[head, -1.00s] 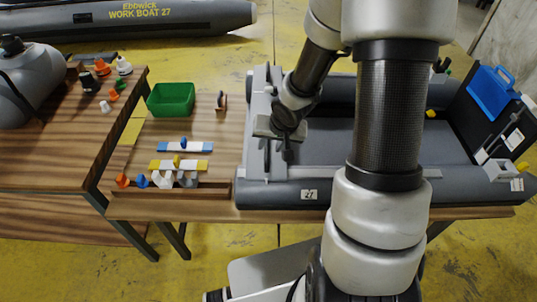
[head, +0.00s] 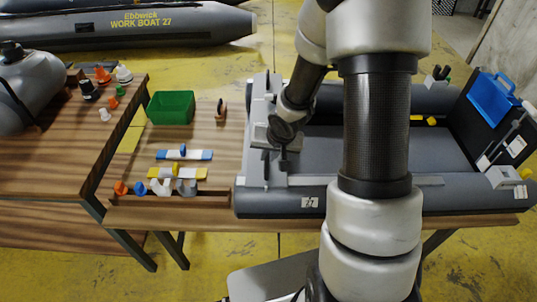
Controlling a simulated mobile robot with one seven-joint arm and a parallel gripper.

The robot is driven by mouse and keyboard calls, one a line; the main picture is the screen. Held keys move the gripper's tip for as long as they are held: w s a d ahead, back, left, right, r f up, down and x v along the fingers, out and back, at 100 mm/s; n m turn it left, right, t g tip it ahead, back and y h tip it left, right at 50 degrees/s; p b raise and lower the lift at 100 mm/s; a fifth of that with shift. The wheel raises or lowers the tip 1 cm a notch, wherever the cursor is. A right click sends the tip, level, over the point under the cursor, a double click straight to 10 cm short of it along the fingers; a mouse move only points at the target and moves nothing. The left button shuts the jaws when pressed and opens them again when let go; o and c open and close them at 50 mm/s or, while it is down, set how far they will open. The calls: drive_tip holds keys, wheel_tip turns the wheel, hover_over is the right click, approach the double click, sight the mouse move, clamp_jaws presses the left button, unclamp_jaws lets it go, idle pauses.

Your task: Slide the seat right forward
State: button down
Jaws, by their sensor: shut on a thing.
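The seat (head: 258,112) is a light grey board lying across the grey inflatable boat (head: 370,204), near the boat's left end. My gripper (head: 275,168) reaches down at the seat's near half, with its dark fingers at the seat's right edge. It is shut on the seat; the exact contact is small and partly hidden by the gripper body. A pale strip (head: 415,181) runs along the top of the near tube, to the right of the seat. My arm hides the middle of the boat.
A blue case (head: 490,95) stands at the boat's right end. Left of the boat, the bench holds a green bin (head: 171,107), a blue-and-white strip (head: 184,155), a yellow-and-white strip (head: 177,173) and several small fittings. The boat's floor (head: 430,148) looks clear.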

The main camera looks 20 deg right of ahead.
drive_tip(key=shift+w+a+b, duration=0.15)
drive_tip(key=shift+a+b, duration=0.05)
drive_tip(key=shift+a, duration=0.4)
drive_tip(key=shift+w+a+b, duration=0.15)
drive_tip(key=shift+a+b, duration=0.05)
drive_tip(key=shift+a, duration=0.4)
drive_tip(key=c, duration=1.8)
unclamp_jaws()
drive_tip(key=shift+d, duration=0.1)
drive_tip(key=shift+o, duration=0.2)
drive_tip(key=p+v, duration=1)
drive_tip(key=v, duration=0.7)
drive_tip(key=shift+r+p, duration=0.2)
drive_tip(key=shift+p, duration=0.15)
